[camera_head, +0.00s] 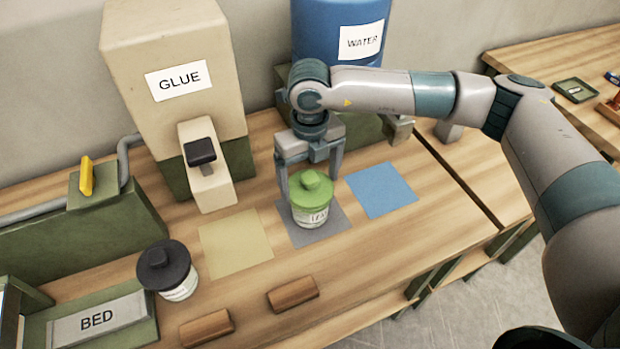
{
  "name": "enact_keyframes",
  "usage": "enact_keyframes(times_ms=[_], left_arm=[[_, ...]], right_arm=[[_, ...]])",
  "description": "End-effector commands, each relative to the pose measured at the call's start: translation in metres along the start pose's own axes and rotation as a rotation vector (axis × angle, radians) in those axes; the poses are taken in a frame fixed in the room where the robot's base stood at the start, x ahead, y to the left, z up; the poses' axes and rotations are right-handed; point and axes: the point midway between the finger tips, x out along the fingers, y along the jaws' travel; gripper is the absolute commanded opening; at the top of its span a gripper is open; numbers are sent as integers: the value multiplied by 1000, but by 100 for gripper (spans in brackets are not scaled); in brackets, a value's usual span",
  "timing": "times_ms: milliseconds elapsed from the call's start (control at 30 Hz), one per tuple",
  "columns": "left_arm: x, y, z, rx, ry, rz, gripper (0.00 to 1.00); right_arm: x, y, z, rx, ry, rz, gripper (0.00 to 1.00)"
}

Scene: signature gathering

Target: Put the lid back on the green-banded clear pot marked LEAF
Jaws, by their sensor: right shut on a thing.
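The clear pot (313,217) with a green band and a partly visible LEAF label stands upright on a grey mat (338,216). Its green knobbed lid (311,191) is right at the pot's mouth and covers it from this angle. I cannot tell whether the lid is fully seated or slightly above the rim. My right gripper (310,182) points down from above, its fingers on either side of the lid, and is shut on the lid. My left gripper is not in view.
A dark-lidded jar (168,270) stands at the left front. Two brown blocks (292,294) (206,327) lie near the front edge. A beige mat (235,244) and a blue mat (381,190) flank the grey one. The GLUE dispenser (175,85) and blue WATER tank (325,35) stand behind.

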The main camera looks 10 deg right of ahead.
Motion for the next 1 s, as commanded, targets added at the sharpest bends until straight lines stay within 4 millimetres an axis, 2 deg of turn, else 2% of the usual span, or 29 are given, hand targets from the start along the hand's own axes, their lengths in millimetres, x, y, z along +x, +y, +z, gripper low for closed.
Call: enact_keyframes(times_ms=[767,800,833,1000], left_arm=[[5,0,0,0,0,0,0],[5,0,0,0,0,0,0],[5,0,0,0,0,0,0],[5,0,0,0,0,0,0]], right_arm=[[0,0,0,0,0,0,64],[0,0,0,0,0,0,95],[0,0,0,0,0,0,100],[0,0,0,0,0,0,100]])
